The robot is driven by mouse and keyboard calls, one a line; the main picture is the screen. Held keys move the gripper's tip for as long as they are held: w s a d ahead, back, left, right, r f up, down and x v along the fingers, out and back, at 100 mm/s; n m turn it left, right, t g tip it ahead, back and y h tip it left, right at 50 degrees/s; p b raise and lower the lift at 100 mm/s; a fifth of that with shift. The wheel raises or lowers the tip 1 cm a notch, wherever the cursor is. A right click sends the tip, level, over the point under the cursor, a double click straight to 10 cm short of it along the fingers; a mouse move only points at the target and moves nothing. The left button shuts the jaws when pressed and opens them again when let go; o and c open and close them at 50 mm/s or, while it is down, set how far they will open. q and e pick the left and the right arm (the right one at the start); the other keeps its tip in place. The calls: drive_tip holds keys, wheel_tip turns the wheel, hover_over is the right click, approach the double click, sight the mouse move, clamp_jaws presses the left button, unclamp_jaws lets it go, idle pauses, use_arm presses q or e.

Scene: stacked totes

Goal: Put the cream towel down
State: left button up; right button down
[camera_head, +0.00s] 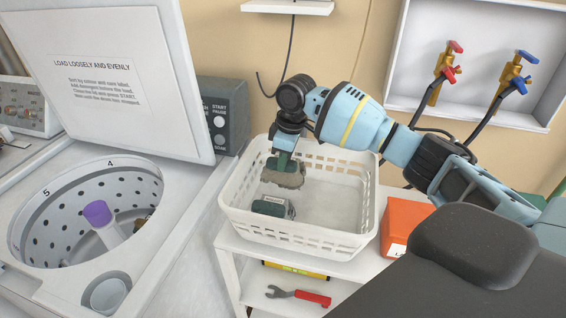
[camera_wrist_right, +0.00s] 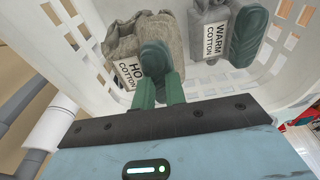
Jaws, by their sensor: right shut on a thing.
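The cream towel (camera_head: 288,178), a greyish-beige bundle, hangs from my right gripper (camera_head: 282,163) inside the white laundry basket (camera_head: 288,233). In the right wrist view the towel (camera_wrist_right: 171,28) has a label partly reading "HO… COTTON". The green fingers of my right gripper (camera_wrist_right: 158,80) are shut on it; one finger hides part of it. A second bundle, grey with a dark green side (camera_head: 273,207), lies in the basket. In the wrist view this bundle (camera_wrist_right: 207,32) is labelled "WARM COTTON". I cannot tell whether the cream towel touches the basket floor. My left gripper is not in view.
The basket stands on a white shelf cart (camera_head: 228,262), beside an orange box (camera_head: 403,222). A wrench (camera_head: 300,296) lies on the lower shelf. An open top-loading washer (camera_head: 88,205) stands at left. The basket's right part is bare.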

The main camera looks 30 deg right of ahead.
drive_tip(key=shift+f, duration=0.35)
drive_tip(key=shift+f, duration=0.35)
drive_tip(key=shift+f, duration=0.25)
drive_tip(key=c, duration=1.5)
unclamp_jaws()
drive_tip(key=shift+o, duration=0.2)
wheel_tip(320, 180, up, 13)
drive_tip(key=s+d, duration=0.1)
drive_tip(key=shift+s+p, duration=0.2)
drive_tip(key=shift+p, duration=0.2)
drive_tip(key=shift+f, duration=0.1)
